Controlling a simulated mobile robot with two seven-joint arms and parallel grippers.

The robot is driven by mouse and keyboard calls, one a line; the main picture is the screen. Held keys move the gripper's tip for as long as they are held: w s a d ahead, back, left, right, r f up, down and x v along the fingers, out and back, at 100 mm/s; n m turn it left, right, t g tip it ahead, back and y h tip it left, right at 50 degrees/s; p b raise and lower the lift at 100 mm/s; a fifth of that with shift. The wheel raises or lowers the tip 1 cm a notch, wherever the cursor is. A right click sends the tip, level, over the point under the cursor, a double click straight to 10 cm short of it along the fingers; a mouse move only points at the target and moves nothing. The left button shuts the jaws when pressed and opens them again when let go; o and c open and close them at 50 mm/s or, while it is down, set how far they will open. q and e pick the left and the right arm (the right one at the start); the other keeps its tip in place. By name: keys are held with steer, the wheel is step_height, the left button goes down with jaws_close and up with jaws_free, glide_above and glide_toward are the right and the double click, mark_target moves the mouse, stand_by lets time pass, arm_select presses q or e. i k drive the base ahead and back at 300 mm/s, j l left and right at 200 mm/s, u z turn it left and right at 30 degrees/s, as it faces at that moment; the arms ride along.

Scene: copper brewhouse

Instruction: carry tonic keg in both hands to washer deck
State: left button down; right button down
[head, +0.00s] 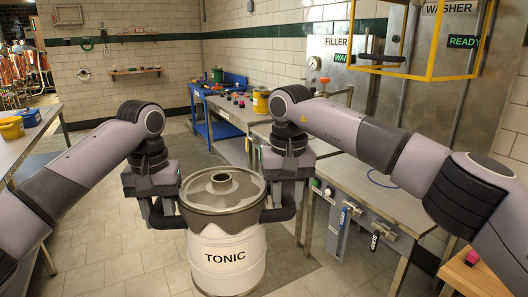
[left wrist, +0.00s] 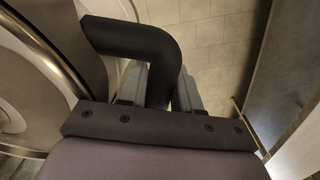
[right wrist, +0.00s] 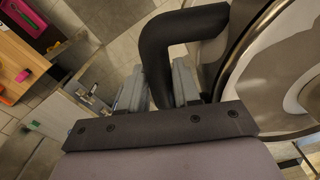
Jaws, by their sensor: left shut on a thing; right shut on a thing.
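The tonic keg (head: 226,250) is a white drum with a grey metal top and the word TONIC on its front. It is upright between my two grippers in the head view. My left gripper (head: 163,213) is shut on the keg's dark left handle, which shows between its fingers in the left wrist view (left wrist: 160,88). My right gripper (head: 290,205) is shut on the other handle, seen in the right wrist view (right wrist: 160,85). The washer deck (head: 385,195) appears to be the metal table at right, below the WASHER sign (head: 449,8).
A yellow frame (head: 432,75) hangs over the right side. A blue bench (head: 215,128) and a counter with a yellow pail (head: 261,100) stand behind. A table with a yellow container (head: 11,128) is at left. Tiled floor (head: 100,250) is clear between.

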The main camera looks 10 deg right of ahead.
mark_target(384, 179)
steer(key=i, duration=2.55)
steer(key=i+z, duration=0.4)
steer(key=z, duration=1.85)
